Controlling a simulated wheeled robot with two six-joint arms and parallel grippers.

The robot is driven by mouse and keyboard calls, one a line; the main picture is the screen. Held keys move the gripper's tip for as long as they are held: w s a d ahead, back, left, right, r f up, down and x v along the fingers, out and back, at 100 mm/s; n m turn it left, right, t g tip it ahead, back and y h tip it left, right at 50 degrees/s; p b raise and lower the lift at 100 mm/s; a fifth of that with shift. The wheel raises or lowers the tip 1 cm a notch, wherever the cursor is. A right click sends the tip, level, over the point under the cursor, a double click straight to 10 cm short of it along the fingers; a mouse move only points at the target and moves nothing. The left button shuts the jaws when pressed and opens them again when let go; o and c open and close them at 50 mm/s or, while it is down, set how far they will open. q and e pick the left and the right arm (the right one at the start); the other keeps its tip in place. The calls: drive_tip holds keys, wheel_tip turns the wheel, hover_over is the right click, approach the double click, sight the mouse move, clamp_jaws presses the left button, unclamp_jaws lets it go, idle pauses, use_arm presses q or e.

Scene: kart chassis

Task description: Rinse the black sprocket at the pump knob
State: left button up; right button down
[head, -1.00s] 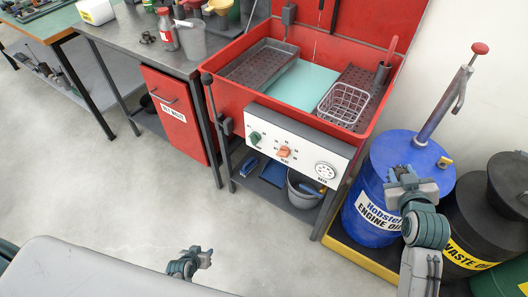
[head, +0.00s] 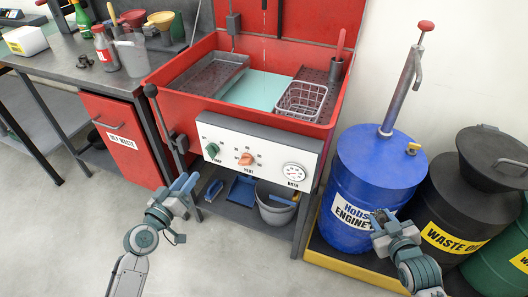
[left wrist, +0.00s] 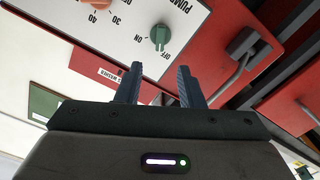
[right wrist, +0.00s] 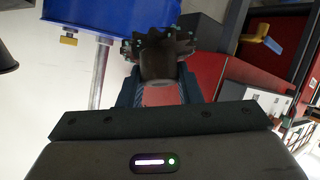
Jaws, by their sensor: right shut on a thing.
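The green pump knob (head: 212,150) is on the white panel on the front of the red wash sink (head: 160,82). In the left wrist view the knob (left wrist: 160,36) stands beyond my fingertips, apart from them. My left gripper (head: 183,186) is open and empty, below and left of the knob in the head view. My right gripper (right wrist: 160,92) is shut on the black sprocket (right wrist: 160,52), whose toothed rim faces away from the wrist. In the head view my right gripper (head: 382,220) is in front of the blue drum; the sprocket is hard to make out there.
The sink holds a grey tray (head: 208,78) and a wire basket (head: 302,100). An orange heat knob (head: 246,159) and a bath gauge (head: 294,172) share the panel. A blue drum (head: 370,175) and a black waste-oil drum (head: 455,205) stand right. A bucket (head: 276,207) sits on the lower shelf.

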sight(208, 153)
use_arm(q)
drive_tip(key=p+x, duration=0.1)
drive_tip(key=x, duration=0.9)
drive_tip(key=shift+w+d+f, duration=0.1)
drive_tip(key=shift+w, duration=0.2)
clamp_jaws()
